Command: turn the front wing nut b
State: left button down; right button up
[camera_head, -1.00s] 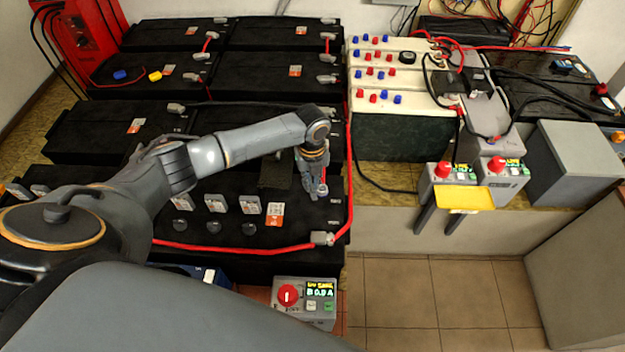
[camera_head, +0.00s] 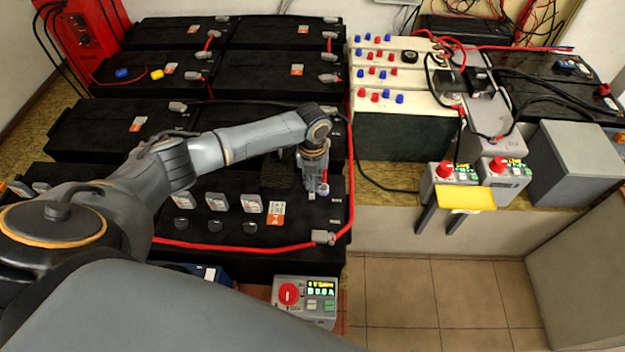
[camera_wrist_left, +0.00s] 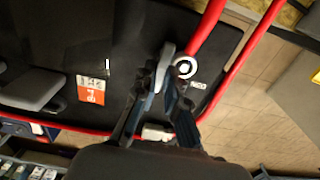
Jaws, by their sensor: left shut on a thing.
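The front wing nut b appears to be the small grey piece (camera_wrist_left: 166,60) beside a white ring (camera_wrist_left: 187,67) on the black battery in the left wrist view. My left gripper (camera_wrist_left: 167,92) has its fingers closed around the lower part of this piece, hiding part of it. In the head view my left gripper (camera_head: 316,190) points down at the right end of the front battery (camera_head: 180,243). The nut itself is mostly hidden there by the fingers. My right gripper is not in view.
A red cable (camera_head: 240,249) runs along the front battery's edge and up its right side. A grey box with a red knob (camera_head: 288,294) stands in front. White batteries (camera_head: 402,102) and a yellow plate (camera_head: 466,197) are to the right. The tiled floor (camera_head: 430,290) is clear.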

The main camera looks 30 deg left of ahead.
aim_at(312, 184)
pick_arm(q)
jog(key=c, duration=1.4)
grip_release()
jog(key=shift+r, duration=0.1)
notch_tip(312, 184, up, 12)
